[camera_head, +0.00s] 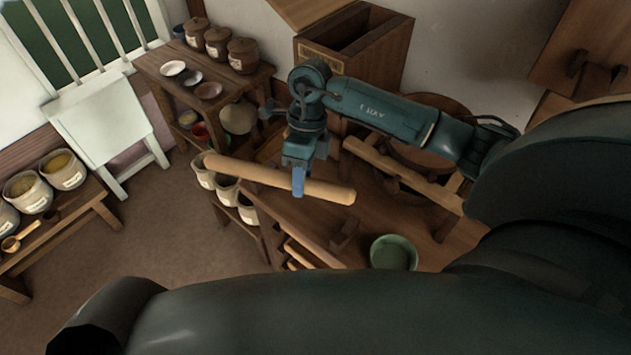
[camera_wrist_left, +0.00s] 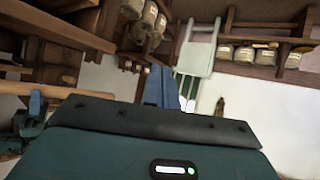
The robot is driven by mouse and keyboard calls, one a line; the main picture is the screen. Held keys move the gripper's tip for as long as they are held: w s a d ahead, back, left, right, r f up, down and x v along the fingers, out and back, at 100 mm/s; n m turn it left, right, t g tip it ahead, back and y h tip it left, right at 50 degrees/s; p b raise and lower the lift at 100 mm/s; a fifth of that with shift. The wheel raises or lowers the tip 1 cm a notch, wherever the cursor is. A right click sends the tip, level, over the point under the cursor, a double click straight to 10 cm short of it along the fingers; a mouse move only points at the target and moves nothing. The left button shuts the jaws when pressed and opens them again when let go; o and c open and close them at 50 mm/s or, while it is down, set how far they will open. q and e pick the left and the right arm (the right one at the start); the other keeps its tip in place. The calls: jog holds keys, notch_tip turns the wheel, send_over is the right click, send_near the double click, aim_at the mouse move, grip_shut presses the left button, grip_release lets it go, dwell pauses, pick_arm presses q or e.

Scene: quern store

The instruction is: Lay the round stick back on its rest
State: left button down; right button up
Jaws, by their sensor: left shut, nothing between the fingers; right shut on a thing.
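The round stick (camera_head: 240,174) is a pale wooden rod held roughly level, its right end a little lower. My right gripper (camera_head: 298,186) is shut on it near its middle, above the wooden bench. The stick also shows at the left in the left wrist view (camera_wrist_left: 22,88). My left gripper (camera_wrist_left: 170,90) is shut and empty in the left wrist view, apart from the stick; the head view does not show its fingers.
A green bowl (camera_head: 393,253) stands at the bench's front. A pale wooden bar (camera_head: 405,177) lies behind, before a round wooden piece. Open floor lies at left.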

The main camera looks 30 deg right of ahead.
jog(key=d+f+m+b, duration=0.1)
jog(key=f, duration=0.2)
jog(key=d+f+m+b, duration=0.1)
jog(key=f+m+b, duration=0.1)
jog(key=f+m+t+b, duration=0.1)
jog(key=f+b, duration=0.1)
jog(key=f, duration=0.1)
jog(key=shift+s+d+f+m+y, duration=0.1)
jog(key=shift+d+f+m+y, duration=0.2)
jog(key=shift+d, duration=0.1)
jog(key=shift+f+b, duration=0.5)
jog(key=shift+f, duration=0.45)
pick_arm(q)
jog(key=shift+w+d+f+n+t+h, duration=0.15)
jog(key=shift+w+d+f+t+h, duration=0.1)
jog(key=shift+w+d+f, duration=0.15)
jog(key=shift+w+d+f+n+t+h, duration=0.15)
jog(key=shift+w+d+f+t+h, duration=0.1)
jog(key=shift+f, duration=0.25)
pick_arm(e)
jog(key=o, duration=0.9)
jog(key=shift+o, duration=1.3)
pick_arm(q)
jog(key=shift+s+f, duration=0.15)
jog(key=shift+f, duration=0.1)
